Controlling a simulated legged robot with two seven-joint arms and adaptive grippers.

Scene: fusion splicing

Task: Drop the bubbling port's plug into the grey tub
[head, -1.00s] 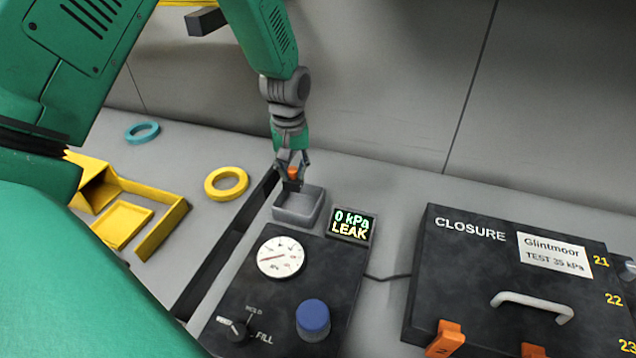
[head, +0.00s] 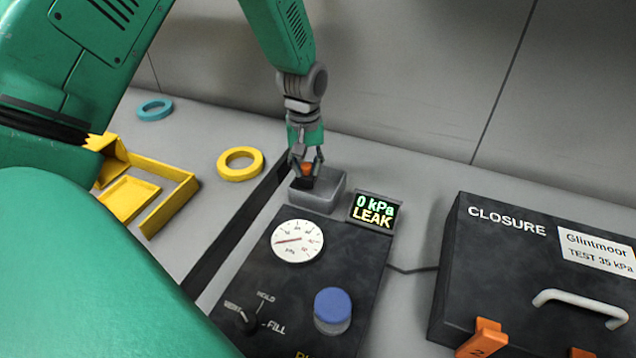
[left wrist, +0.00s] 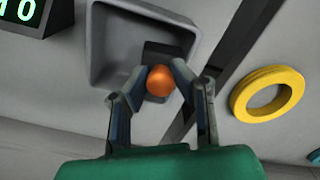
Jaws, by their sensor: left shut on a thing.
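The plug, with an orange knob (left wrist: 160,81) on top and a dark lower part, is held between the fingers of my left gripper (left wrist: 158,72). In the head view my left gripper (head: 306,164) points down over the left part of the grey tub (head: 326,196), with the plug (head: 307,169) at about rim height. The tub is a small open box; it also shows in the left wrist view (left wrist: 101,45), its inside otherwise empty where visible. Whether the plug touches the tub floor is hidden. My right gripper is not in view.
In front of the tub is a dark panel with a gauge (head: 298,241), a blue-capped knob (head: 332,309) and a display (head: 373,209) reading 0 kPa LEAK. The CLOSURE box (head: 500,270) stands right. A yellow ring (head: 240,151) and a teal ring (head: 154,104) lie left.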

